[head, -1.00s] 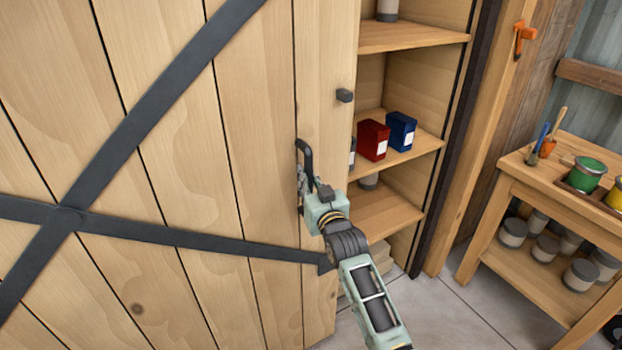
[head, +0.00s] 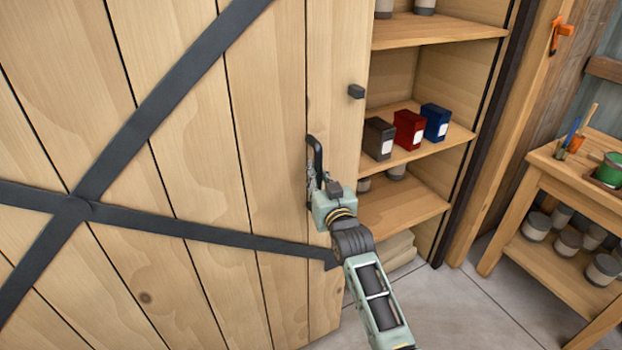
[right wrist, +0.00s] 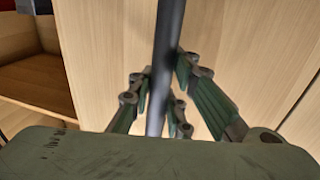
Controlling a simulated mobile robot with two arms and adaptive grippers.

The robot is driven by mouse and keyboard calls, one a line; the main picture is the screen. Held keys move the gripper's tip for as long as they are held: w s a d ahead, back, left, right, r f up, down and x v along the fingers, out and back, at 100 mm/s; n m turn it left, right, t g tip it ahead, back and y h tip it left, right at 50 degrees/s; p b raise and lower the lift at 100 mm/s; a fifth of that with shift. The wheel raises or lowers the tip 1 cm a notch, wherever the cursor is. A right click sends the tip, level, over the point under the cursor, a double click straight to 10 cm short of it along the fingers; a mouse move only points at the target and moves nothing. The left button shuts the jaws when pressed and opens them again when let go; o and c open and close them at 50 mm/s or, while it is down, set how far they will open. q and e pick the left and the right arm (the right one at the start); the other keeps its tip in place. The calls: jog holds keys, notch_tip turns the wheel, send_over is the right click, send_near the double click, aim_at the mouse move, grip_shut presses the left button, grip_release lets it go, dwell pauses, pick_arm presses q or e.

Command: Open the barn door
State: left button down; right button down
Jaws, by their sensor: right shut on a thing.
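The barn door (head: 190,130) is pale wooden planks with dark crossed metal straps, and it fills the left of the head view. It stands partly open, with shelves showing past its right edge. Its dark vertical handle (head: 318,155) is near that edge. My right gripper (head: 315,190) is at the lower part of the handle. In the right wrist view the handle bar (right wrist: 165,60) runs between the green fingers of the gripper (right wrist: 160,100), which are closed around it. My left gripper is not in view.
Behind the door are shelves (head: 425,145) with a dark box (head: 378,138), a red box (head: 408,130) and a blue box (head: 435,122). A wooden workbench (head: 545,165) with cans stands at the right. Grey floor (head: 450,300) is clear between door and bench.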

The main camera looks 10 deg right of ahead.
jog(key=c, duration=2)
grip_release()
jog(key=shift+f, duration=0.1)
jog(key=shift+c, duration=0.2)
jog(key=o, duration=0.4)
jog(key=shift+s+a, duration=0.15)
jog(key=shift+s, duration=0.15)
jog(key=shift+c, duration=0.2)
jog(key=shift+o, duration=0.2)
jog(key=shift+a, duration=0.2)
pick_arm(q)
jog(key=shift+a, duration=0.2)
pick_arm(e)
jog(key=s+d, duration=0.2)
jog(key=s, duration=0.9)
jog(key=shift+s, duration=0.4)
